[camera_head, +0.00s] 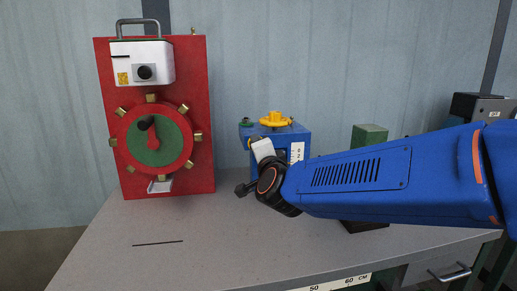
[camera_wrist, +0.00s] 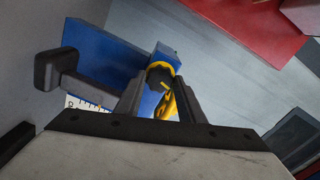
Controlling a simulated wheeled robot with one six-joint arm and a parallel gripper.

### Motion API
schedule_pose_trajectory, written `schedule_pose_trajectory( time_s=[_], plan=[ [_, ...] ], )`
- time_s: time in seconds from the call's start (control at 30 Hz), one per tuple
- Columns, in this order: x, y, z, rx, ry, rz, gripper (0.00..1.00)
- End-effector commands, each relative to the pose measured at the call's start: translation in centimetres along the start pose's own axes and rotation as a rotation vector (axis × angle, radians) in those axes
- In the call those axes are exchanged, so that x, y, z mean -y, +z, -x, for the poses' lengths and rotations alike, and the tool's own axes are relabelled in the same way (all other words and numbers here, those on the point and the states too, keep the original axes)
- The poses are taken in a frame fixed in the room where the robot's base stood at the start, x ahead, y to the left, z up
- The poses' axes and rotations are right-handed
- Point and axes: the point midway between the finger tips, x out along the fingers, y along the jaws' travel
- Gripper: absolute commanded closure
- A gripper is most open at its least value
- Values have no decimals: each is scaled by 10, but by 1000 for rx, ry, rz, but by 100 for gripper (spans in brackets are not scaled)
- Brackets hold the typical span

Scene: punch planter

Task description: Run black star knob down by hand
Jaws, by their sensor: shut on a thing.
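The black star knob (camera_wrist: 159,75) sits between my fingertips in the wrist view, with a yellow ring around part of it and a yellow mark on it. My gripper (camera_wrist: 160,88) is shut on it. The knob is at the blue block (camera_wrist: 98,48), which also shows in the head view (camera_head: 293,134) on the bench. In the head view my gripper (camera_head: 254,144) is at the block's front left, and the knob cannot be made out there. A yellow handwheel (camera_head: 275,119) sits on top of the block; yellow also shows between my fingers in the wrist view.
A red panel (camera_head: 197,130) with a red ring dial and a white box (camera_head: 142,64) stands at the left. A green block (camera_head: 370,137) is behind my arm. The grey bench (camera_head: 130,225) is clear at the front left, apart from a thin dark line.

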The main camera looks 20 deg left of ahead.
Motion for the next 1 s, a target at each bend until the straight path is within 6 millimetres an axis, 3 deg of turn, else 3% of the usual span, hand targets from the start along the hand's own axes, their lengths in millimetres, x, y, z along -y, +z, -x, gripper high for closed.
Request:
schedule_pose_trajectory(
  time_s=[0.37, 0.4, 0.47, 0.5, 0.83, 1.0],
  plan=[
    [-2, 0, 0, 0, 2, -5, 87],
    [-2, 0, 0, 0, 2, -5, 62],
    [-2, 0, 0, 0, 2, -4, 48],
    [-1, 0, 0, 0, 2, -4, 46],
    [0, 0, 3, 0, 1, -4, 46],
    [1, 0, 20, 0, -1, -4, 46]
  ],
)
